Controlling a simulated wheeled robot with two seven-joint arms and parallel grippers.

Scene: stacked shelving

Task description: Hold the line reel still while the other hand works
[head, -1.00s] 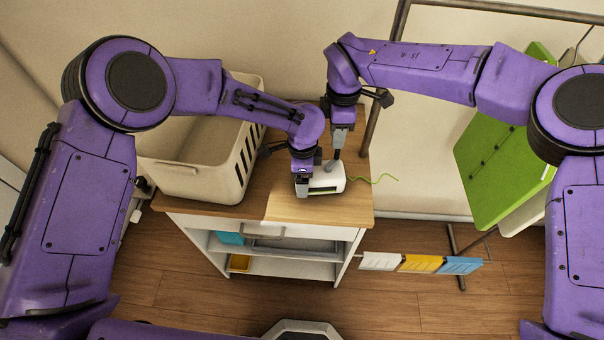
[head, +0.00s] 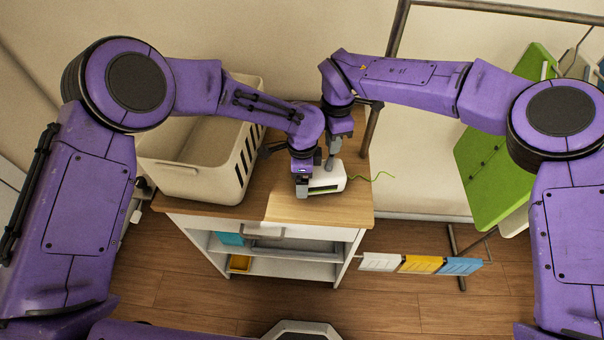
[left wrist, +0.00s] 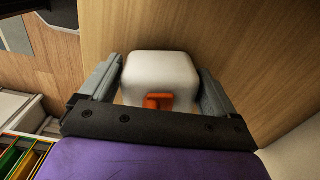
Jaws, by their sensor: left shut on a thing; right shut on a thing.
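The line reel (head: 328,179) is a small white box with a dark strip on its front, on the wooden top of the cabinet. A thin green line (head: 375,178) trails from its right side. My left gripper (head: 302,189) is shut on the reel at its left end. In the left wrist view the white reel (left wrist: 160,75) sits between the two grey fingers, with an orange part (left wrist: 158,102) on its near side. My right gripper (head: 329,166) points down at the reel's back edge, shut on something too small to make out. Its fingertips are partly hidden.
A cream basket (head: 185,180) stands left of the reel on the cabinet top (head: 310,211). Open shelves (head: 290,267) lie below. A green board (head: 490,165) and a metal rack (head: 385,75) stand at the right. White, yellow and blue cloths (head: 420,264) hang low on a rail.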

